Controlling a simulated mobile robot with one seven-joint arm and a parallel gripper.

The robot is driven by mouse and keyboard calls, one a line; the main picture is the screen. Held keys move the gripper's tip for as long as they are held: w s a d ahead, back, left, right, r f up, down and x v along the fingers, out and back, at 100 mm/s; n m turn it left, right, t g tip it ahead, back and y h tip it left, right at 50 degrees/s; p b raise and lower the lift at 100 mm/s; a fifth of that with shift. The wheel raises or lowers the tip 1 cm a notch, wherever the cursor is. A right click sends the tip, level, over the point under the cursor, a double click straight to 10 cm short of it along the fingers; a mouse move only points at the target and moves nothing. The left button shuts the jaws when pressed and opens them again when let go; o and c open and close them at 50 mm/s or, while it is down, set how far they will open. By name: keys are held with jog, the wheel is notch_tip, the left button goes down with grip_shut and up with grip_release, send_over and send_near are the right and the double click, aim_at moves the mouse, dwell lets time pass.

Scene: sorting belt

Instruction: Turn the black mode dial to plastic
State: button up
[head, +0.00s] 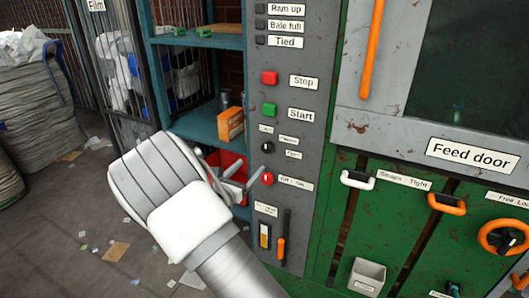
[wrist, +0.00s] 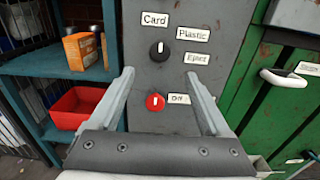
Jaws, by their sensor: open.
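The black mode dial (wrist: 159,51) is on the grey control panel, with its white pointer mark upright, toward the "Card" label (wrist: 155,19). The "Plastic" label (wrist: 193,33) is to its upper right and the "Eject" label (wrist: 197,58) to its right. The dial also shows in the head view (head: 267,147). My gripper (wrist: 158,73) is open and empty, its fingertips spread below the dial in the wrist view. My gripper also shows in the head view (head: 250,168), beside the panel. I cannot tell whether its fingertips touch the panel.
A red knob (wrist: 155,102) with an "Off" label sits below the dial, between the fingers in the wrist view. Red Stop (head: 270,78) and green Start (head: 270,110) buttons are above. Blue shelves (head: 207,120) with a red bin stand left; a green machine with handles stands right.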

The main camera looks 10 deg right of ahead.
aim_at(266, 149)
jog(key=b+x, duration=0.1)
jog(key=x, duration=1)
jog(key=shift+w, duration=0.15)
grip_shut()
